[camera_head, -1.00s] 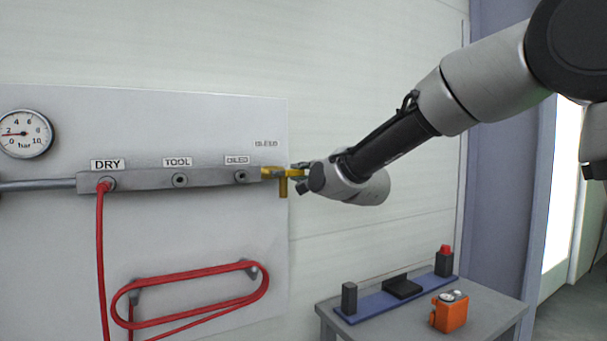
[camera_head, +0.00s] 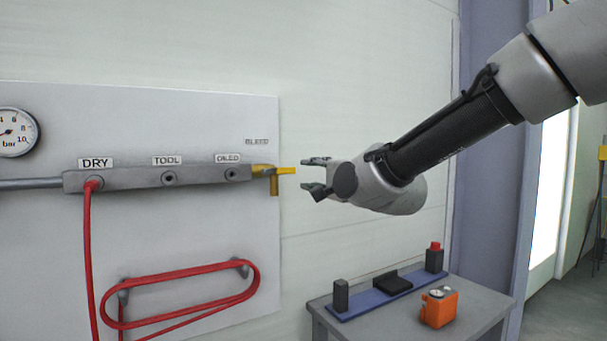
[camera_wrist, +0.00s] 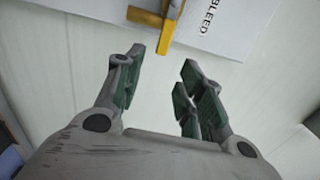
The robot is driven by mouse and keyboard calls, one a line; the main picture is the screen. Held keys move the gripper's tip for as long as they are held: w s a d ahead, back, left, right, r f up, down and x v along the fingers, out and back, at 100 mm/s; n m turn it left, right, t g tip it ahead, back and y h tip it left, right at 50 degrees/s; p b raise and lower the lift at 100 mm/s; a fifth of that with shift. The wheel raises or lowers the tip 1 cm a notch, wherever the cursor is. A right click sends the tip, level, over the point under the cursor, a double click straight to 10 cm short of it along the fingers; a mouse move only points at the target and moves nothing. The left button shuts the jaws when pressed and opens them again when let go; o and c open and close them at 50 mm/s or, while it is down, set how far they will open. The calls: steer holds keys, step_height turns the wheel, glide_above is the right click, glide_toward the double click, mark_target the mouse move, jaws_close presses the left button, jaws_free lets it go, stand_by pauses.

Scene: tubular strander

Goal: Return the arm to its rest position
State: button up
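My gripper (camera_head: 316,175) is open and empty, to the right of the yellow bleed valve handle (camera_head: 285,170) and apart from it. My arm reaches in from the upper right. In the wrist view my gripper's two fingers (camera_wrist: 158,85) stand apart with bare wall between them. The yellow handle also shows at the top of the wrist view (camera_wrist: 165,32), beyond the fingertips. The handle sits at the right end of the grey manifold (camera_head: 130,180).
A wall panel (camera_head: 200,230) carries a gauge (camera_head: 15,132), DRY, TOOL and OILED ports and a red hose (camera_head: 88,250). Below right, a grey table (camera_head: 470,318) holds an orange device (camera_head: 438,308) and a blue rack (camera_head: 370,301). The space between wall and arm is clear.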

steer(key=shift+v, duration=0.95)
